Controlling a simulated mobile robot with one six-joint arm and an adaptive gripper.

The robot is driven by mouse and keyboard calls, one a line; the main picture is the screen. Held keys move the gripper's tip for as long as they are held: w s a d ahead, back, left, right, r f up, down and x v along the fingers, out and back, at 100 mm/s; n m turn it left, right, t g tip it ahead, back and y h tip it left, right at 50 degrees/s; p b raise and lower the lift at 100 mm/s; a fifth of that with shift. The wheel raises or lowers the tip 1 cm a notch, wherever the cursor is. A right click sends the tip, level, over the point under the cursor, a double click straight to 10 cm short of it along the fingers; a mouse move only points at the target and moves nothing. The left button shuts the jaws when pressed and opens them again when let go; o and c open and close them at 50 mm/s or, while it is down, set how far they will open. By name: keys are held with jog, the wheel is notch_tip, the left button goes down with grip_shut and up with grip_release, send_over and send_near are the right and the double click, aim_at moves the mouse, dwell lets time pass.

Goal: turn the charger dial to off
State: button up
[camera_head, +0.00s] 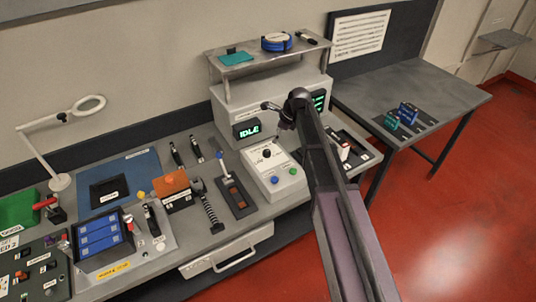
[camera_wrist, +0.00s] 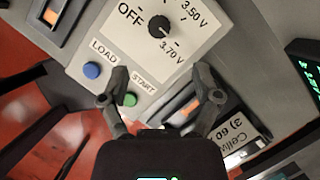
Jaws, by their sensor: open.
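The charger dial is a small black knob (camera_wrist: 158,27) on a white panel, at the top of the wrist view. OFF, 3.50 V and 3.70 V are printed around it. A pale mark on the knob seems to face the 3.70 V side, but it is small. The dial also shows in the head view (camera_head: 267,153) on the sloped charger panel. My gripper (camera_wrist: 162,80) is open and empty, its fingertips apart from the dial and over the panel's lower edge. In the head view, my arm's end is right of the IDLE display (camera_head: 247,129).
A blue LOAD button (camera_wrist: 91,70) and a green START button (camera_wrist: 130,100) lie near the dial, the green one beside a finger. A slotted block with a lever (camera_head: 236,197) stands left of the charger. A shelf (camera_head: 268,58) stands above.

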aim_at(267, 151)
jog(key=shift+b+x, duration=4.35)
jog(key=shift+x, duration=0.7)
grip_shut()
